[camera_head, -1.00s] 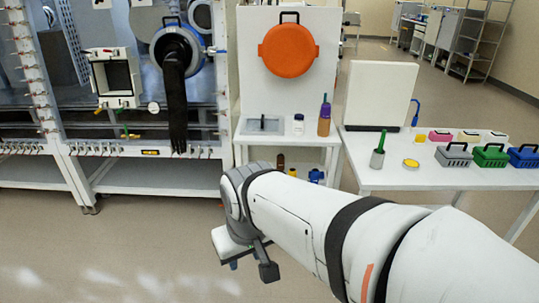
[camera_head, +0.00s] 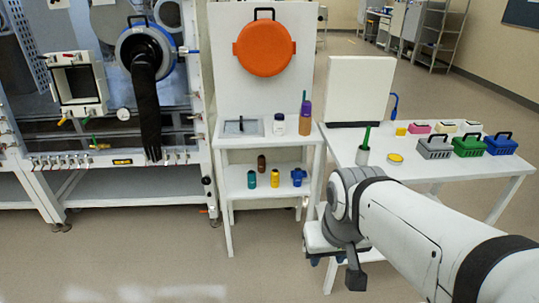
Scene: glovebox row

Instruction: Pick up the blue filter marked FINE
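A blue box-shaped thing with a black handle (camera_head: 500,145) stands at the right end of the white table, beside a green one (camera_head: 469,146) and a grey one (camera_head: 434,149). A smaller blue object (camera_head: 298,177) sits on the lower shelf of the white stand. No FINE marking is legible, so I cannot tell which blue thing is the filter. My gripper (camera_head: 335,262) hangs low in front of the table's left end, well apart from both blue things. Its fingers are not clear enough to tell whether they are open.
The white table (camera_head: 415,172) also bears a green-handled pot (camera_head: 363,154), a yellow disc (camera_head: 395,158) and several small blocks. The white stand (camera_head: 265,152) holds bottles on both shelves. A glovebox with a hanging black glove (camera_head: 147,110) is at left. Floor is free in front.

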